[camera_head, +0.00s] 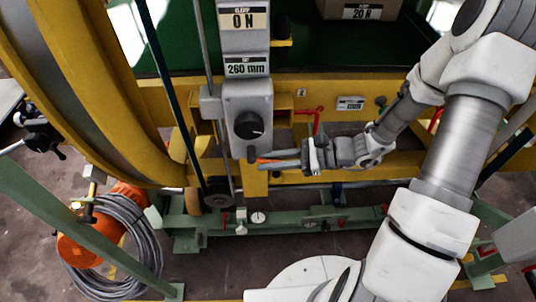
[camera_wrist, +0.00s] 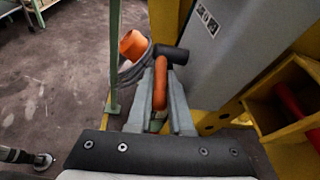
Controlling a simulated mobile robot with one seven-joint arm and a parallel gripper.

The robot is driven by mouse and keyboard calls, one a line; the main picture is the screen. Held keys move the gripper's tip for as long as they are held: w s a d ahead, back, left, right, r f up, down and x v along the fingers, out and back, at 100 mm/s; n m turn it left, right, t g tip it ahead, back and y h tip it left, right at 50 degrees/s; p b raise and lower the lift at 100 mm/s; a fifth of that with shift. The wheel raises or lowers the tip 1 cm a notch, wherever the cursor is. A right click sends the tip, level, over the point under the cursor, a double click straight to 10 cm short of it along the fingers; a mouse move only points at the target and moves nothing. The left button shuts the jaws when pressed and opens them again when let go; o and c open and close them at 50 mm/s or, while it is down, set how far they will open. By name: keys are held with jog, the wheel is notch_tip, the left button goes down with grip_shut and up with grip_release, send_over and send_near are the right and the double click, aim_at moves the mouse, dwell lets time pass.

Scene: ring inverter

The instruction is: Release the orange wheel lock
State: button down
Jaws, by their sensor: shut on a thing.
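The orange wheel lock shows in the wrist view as an upright, rounded orange handle (camera_wrist: 160,84) between my two fingers. In the head view only a thin orange strip of it (camera_head: 266,161) shows, just below the grey control box. My gripper (camera_head: 262,160) reaches in from the right, level, with its tips at the yellow post under that box. In the wrist view my gripper (camera_wrist: 160,88) is shut on the orange handle. A dark cylinder (camera_wrist: 171,53) sits just beyond the fingertips, beside the grey box.
The grey control box (camera_head: 248,104) with a black knob stands close above my fingers. A large yellow ring (camera_head: 95,90) rises at left. A yellow bracket with a red bar (camera_wrist: 283,100) is close at right in the wrist view. A coiled grey hose (camera_head: 118,245) hangs lower left.

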dwell(0.3)
jog(key=c, duration=1.1)
grip_release()
jog(key=shift+d, duration=0.1)
jog(key=p+v, duration=0.2)
jog(key=v, duration=1.5)
jog(key=shift+r, duration=0.25)
jog(key=shift+d, duration=0.1)
